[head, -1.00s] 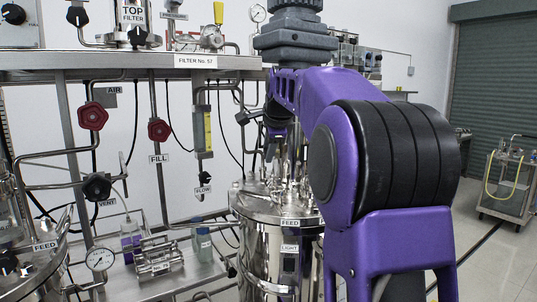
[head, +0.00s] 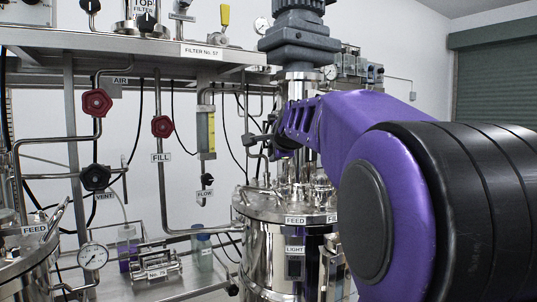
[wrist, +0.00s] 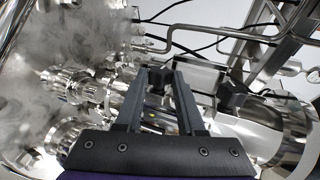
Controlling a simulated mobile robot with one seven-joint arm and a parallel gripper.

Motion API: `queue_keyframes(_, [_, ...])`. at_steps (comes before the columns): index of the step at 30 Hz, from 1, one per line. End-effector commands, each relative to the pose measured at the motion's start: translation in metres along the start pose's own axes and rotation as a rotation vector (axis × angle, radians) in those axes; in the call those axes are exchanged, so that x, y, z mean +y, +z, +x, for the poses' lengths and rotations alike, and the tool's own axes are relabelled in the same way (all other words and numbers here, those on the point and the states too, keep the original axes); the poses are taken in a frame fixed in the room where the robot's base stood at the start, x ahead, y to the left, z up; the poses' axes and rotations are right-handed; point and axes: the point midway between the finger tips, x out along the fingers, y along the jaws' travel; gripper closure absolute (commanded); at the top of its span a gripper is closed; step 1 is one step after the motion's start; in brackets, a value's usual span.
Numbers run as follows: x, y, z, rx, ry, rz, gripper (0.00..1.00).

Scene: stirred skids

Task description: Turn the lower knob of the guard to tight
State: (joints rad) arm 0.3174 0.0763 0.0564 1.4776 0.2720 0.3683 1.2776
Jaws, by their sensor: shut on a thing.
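In the wrist view my gripper (wrist: 161,72) has its two dark fingers pointing away toward shiny metal pipework. A small black knob (wrist: 158,79) shows between the fingertips, and the fingers are shut on it. A clear, glassy block (wrist: 197,74), which may be the guard, lies just beyond and right of the fingertips. A second dark block-shaped piece (wrist: 234,95) sits to the right of it. I cannot tell from this view which knob is upper or lower, nor how far the held one is turned. In the head view my purple arm hides most of this area.
A steel tank (head: 285,235) with FEED and LIGHT labels stands beside my arm. Red valve handwheels (head: 96,103), a flow gauge (head: 206,132) and a pressure gauge (head: 93,256) are on the left. Metal fittings (wrist: 75,85) crowd the gripper's left side.

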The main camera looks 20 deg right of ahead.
Motion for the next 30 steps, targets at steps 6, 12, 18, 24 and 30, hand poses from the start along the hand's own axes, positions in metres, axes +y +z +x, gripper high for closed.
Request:
queue_keyframes(6, [0.0019, 0.0003, 0.0005, -0.001, -0.014, 0.000, 1.00])
queue_keyframes(12, [0.0020, 0.0004, 0.0006, -0.001, -0.013, 0.000, 1.00])
queue_keyframes(18, [0.0018, 0.0004, 0.0006, -0.001, -0.013, 0.000, 0.51])
queue_keyframes(24, [0.0011, 0.0003, 0.0004, -0.001, -0.015, 0.000, 0.51])
queue_keyframes(30, [-0.0008, 0.0000, -0.0007, -0.001, -0.016, -0.001, 0.51])
